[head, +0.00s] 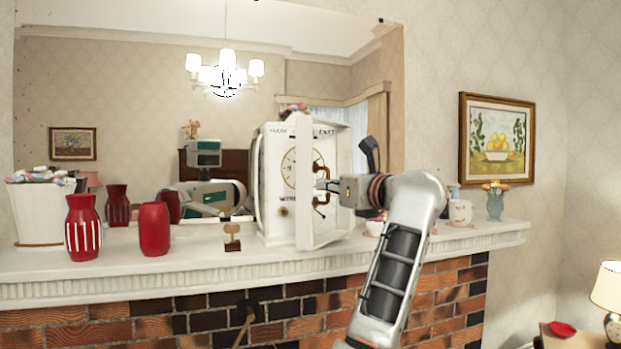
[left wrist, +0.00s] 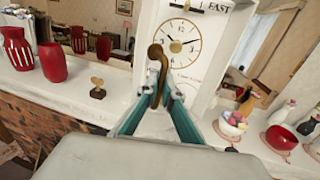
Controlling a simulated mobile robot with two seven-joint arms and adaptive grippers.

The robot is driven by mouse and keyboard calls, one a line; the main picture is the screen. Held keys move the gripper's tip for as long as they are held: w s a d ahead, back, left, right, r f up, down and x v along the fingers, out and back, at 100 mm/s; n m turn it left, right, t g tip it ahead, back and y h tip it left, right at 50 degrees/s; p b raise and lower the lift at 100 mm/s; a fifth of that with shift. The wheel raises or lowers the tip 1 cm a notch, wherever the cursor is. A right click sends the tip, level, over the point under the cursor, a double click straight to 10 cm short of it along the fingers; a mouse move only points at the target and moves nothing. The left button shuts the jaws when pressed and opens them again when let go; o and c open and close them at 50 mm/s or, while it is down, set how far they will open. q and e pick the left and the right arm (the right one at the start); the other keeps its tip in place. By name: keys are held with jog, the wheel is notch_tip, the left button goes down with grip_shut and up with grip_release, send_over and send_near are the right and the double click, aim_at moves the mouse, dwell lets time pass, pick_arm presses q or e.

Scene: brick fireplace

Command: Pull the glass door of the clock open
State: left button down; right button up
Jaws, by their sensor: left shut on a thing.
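The white clock (head: 276,215) stands on the mantel, with its round dial (head: 290,168) partly hidden by the door frame. The glass door's white frame (head: 304,215) stands out from the clock front at an angle, so the door is partly open. My left gripper (head: 326,186) comes from the right in the head view, at a curved brown handle (head: 321,205). In the left wrist view, the teal fingers (left wrist: 158,98) are shut on this handle (left wrist: 156,62), with the dial (left wrist: 178,42) behind it. My right gripper is not in view.
On the white mantel (head: 180,260), red vases (head: 155,230) and a small brass ornament (head: 232,238) stand left of the clock. A cream cup (head: 460,212) and a flower vase (head: 495,204) stand to the right. A large mirror (head: 130,80) is behind.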

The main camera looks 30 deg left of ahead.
pick_arm(q)
jog(key=d, duration=0.1)
jog(key=w+d+p, duration=0.1)
jog(key=d, duration=0.1)
jog(key=shift+w, duration=0.1)
dwell(0.4)
jog(key=c, duration=2.2)
grip_release()
jog(key=shift+c, duration=0.2)
jog(key=shift+a, duration=0.1)
